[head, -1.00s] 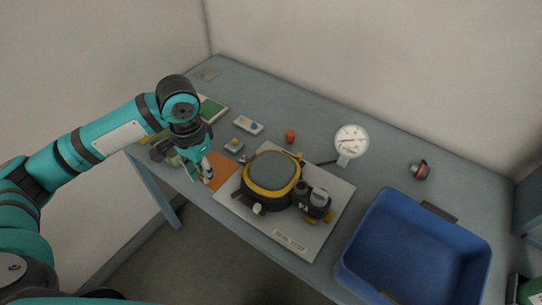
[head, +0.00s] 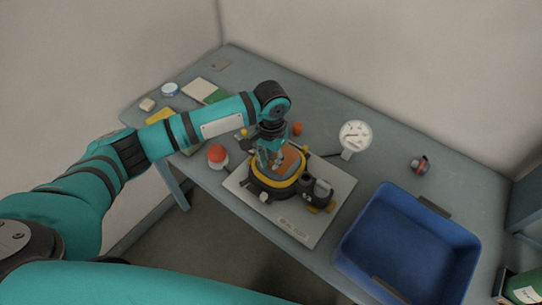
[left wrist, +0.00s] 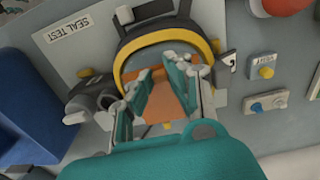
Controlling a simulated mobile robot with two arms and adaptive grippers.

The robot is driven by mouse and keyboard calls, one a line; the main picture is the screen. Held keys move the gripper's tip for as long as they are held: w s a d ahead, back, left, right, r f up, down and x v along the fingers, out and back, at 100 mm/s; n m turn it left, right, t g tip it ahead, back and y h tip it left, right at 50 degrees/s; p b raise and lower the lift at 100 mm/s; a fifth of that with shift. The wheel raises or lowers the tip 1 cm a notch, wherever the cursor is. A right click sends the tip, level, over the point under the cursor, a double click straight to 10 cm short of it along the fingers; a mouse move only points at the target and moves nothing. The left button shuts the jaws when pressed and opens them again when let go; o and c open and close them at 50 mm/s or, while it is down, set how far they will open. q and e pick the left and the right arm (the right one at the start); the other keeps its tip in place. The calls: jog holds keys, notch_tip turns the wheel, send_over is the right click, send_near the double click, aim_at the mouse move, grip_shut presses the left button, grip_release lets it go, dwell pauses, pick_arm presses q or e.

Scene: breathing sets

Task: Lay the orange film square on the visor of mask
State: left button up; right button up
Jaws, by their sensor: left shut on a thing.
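The mask (head: 254,188) has a black body and a yellow rim around its visor. It lies visor up on a pale plate (head: 319,212). My left gripper (head: 269,166) is over the visor, shut on the orange film square (head: 291,158). The fingers hide part of the film and visor. I cannot tell whether the film touches the visor. My right gripper is not in view.
The plate is marked SEAL TEST (left wrist: 68,28). A blue bin (head: 432,218) stands at the right front. A round gauge (head: 355,135) is behind the mask, with a small orange knob-like item (head: 297,129) nearby. A red-and-white item (head: 217,156) is left of the plate.

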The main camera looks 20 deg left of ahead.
aim_at(271, 162)
pick_arm(q)
jog(key=shift+f, duration=0.15)
jog(key=o, duration=0.8)
jog(key=shift+f, duration=0.15)
jog(key=shift+c, duration=0.2)
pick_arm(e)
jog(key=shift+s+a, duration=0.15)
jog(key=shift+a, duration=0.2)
pick_arm(q)
jog(key=shift+r, duration=0.25)
notch_tip(271, 162, up, 12)
jog(key=b, duration=0.3)
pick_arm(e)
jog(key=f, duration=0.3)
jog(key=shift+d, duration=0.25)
